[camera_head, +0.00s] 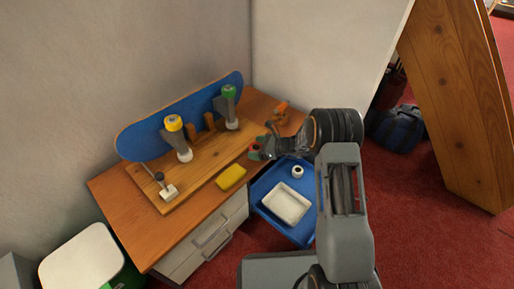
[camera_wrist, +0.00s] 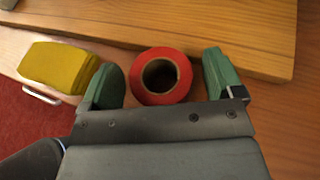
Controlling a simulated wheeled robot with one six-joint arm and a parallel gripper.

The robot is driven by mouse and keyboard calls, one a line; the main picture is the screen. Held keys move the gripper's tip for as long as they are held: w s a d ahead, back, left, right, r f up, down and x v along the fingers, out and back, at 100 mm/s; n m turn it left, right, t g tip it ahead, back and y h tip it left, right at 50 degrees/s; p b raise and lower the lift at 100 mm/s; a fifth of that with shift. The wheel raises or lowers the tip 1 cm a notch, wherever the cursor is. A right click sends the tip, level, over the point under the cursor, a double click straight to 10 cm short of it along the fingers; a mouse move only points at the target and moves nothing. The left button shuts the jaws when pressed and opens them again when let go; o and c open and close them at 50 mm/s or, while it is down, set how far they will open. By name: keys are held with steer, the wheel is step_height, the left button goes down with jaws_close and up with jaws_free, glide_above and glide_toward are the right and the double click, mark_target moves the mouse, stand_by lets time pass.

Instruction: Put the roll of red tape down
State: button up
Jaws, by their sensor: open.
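The roll of red tape (camera_wrist: 139,82) lies with its open hole facing the wrist camera, by the edge of the raised wooden board (camera_wrist: 200,30). It appears to sit on the bench top (camera_wrist: 292,110), but its underside is hidden. My gripper (camera_wrist: 161,77) is open, with one green finger on each side of the roll. A gap shows between each finger and the roll. In the head view my gripper (camera_head: 258,149) is at the right part of the bench, and only a small red patch of the roll shows there.
A yellow block (camera_head: 231,177) lies left of my gripper. A blue tray (camera_head: 267,203) with a white dish (camera_head: 287,203) and a small white roll (camera_head: 297,172) is below the bench's right side.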

steer(key=shift+r, duration=0.2)
steer(key=p+v, duration=0.4)
steer(key=v, duration=0.7)
steer(key=s+a+r+n+g+h, duration=0.2)
steer(key=s+r+n+g+h, duration=0.3)
steer(key=s+r+n, duration=0.8)
steer(key=s+d+r+n+t+h, duration=0.1)
steer(key=s+d+r+n+h, duration=0.1)
steer(key=s, duration=0.4)
steer(key=s+d+r+n+t+h, duration=0.1)
steer(key=s+d+r+n+h, duration=0.1)
steer(key=s+d+n+h, duration=0.2)
steer(key=shift+s+r+n+t+h, duration=0.2)
steer(key=shift+s+n+t+h, duration=0.35)
steer(key=shift+s+n, duration=0.9)
steer(key=shift+w+n, duration=0.25)
